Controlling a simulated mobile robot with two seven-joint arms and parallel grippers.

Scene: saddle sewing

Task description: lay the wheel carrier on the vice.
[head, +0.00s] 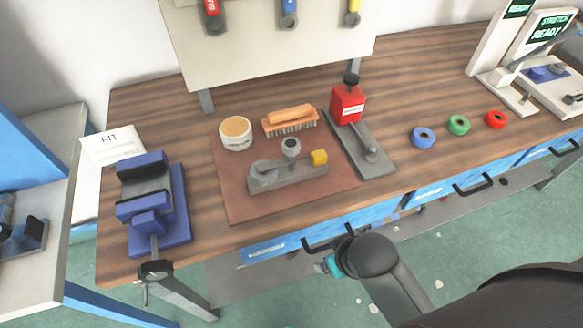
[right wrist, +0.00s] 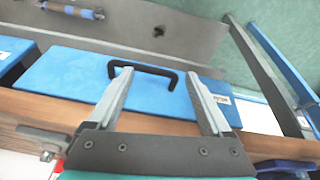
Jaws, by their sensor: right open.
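The blue vice (head: 150,210) stands at the left end of the wooden bench, with its dark jaws apart and nothing between them. A grey bar-shaped piece with a round disc and a yellow block, which looks like the wheel carrier (head: 288,174), lies on the brown mat (head: 240,203). My right gripper (head: 328,265) is at the front edge of the bench, below the mat. In the right wrist view, my right gripper (right wrist: 158,80) is open and empty, with a black drawer handle (right wrist: 143,69) showing between its fingers. Contact with the handle cannot be told. My left gripper is out of view.
Blue (head: 423,138), green (head: 459,125) and red (head: 496,119) spools lie to the right. The bench between mat and vice is clear.

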